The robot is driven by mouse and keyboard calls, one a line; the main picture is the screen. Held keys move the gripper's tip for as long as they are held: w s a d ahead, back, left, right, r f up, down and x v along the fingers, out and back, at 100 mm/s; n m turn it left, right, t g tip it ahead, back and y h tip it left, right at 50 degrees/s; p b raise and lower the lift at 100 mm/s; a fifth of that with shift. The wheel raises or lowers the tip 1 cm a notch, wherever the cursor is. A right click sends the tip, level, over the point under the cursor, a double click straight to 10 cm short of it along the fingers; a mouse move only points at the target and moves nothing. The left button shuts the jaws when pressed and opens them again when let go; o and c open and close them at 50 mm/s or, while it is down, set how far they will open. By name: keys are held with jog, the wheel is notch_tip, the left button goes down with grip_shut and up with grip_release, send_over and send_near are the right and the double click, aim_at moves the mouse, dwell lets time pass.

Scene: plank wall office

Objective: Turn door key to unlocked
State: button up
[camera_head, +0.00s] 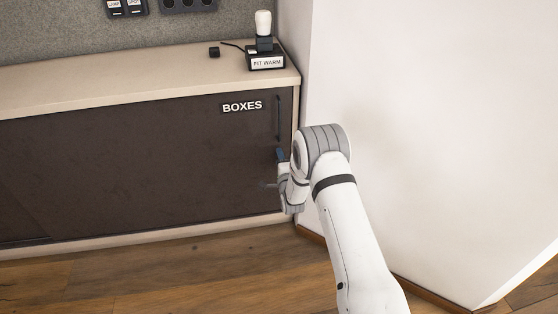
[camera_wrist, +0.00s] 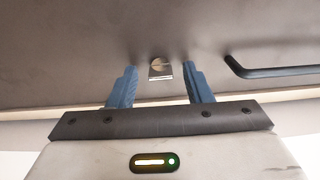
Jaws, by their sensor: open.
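In the wrist view a small metal key or lock piece (camera_wrist: 160,68) with a round top sits on the dark door (camera_wrist: 60,60). My gripper (camera_wrist: 160,75) is open, with one blue finger on each side of the metal piece and a gap to both. I cannot tell how deep the fingertips reach. In the head view my gripper (camera_head: 279,155) is at the right end of the dark cabinet door (camera_head: 150,160) labelled BOXES, below its handle. The key is hidden there behind my arm.
A black bar handle (camera_head: 278,118) stands out from the door; in the wrist view the handle (camera_wrist: 270,72) is right of my fingers. A white wall (camera_head: 430,130) is close on the right.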

jog(key=p+v, duration=0.2)
jog(key=v, duration=0.5)
jog(key=shift+s, duration=0.35)
jog(key=shift+d+r, duration=0.1)
